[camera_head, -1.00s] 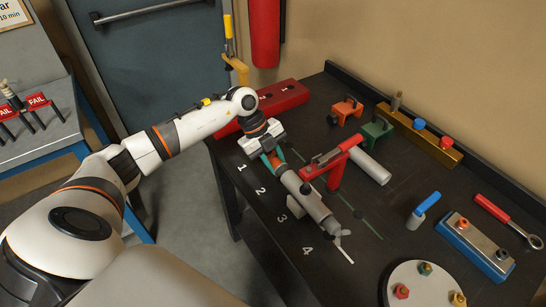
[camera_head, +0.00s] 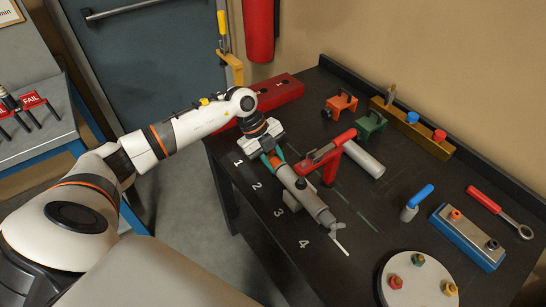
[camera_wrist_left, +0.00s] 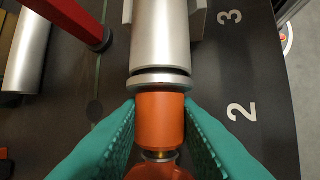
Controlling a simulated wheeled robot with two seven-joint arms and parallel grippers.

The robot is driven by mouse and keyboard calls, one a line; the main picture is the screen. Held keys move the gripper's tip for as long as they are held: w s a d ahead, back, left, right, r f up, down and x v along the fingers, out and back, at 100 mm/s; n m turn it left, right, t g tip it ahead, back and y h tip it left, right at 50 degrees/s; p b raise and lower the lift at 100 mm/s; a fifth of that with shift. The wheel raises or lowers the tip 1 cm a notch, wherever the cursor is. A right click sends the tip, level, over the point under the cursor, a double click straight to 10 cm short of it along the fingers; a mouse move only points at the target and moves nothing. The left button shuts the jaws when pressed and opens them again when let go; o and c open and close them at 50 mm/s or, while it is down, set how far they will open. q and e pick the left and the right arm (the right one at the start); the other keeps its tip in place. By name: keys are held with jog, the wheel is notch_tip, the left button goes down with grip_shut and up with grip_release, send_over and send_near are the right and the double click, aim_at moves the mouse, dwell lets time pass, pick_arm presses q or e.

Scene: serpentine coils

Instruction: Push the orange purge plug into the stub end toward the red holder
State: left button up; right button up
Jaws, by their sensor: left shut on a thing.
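The orange purge plug (camera_wrist_left: 160,122) lies in line with the silver tube (camera_wrist_left: 161,38). It meets a metal collar at the stub end (camera_wrist_left: 160,83) facing the red holder (camera_head: 284,97). How deep it sits inside is hidden. My left gripper (camera_wrist_left: 160,128) has its teal fingers on both sides of the plug, shut on it. In the head view, my left gripper (camera_head: 272,159) is at the far end of the tube (camera_head: 299,188), between it and the red holder. My right gripper is not in view.
Orange (camera_head: 341,105) and green (camera_head: 370,125) clamps stand farther back. A blue-handled tool (camera_head: 416,202) and a round plate (camera_head: 420,282) are to the right.

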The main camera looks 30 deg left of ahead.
pick_arm(q)
jog(key=shift+d, duration=0.15)
jog(key=o, duration=1)
jog(key=shift+s, duration=0.1)
jog(key=shift+o, duration=0.2)
jog(key=b+v, duration=0.2)
jog(key=v, duration=1)
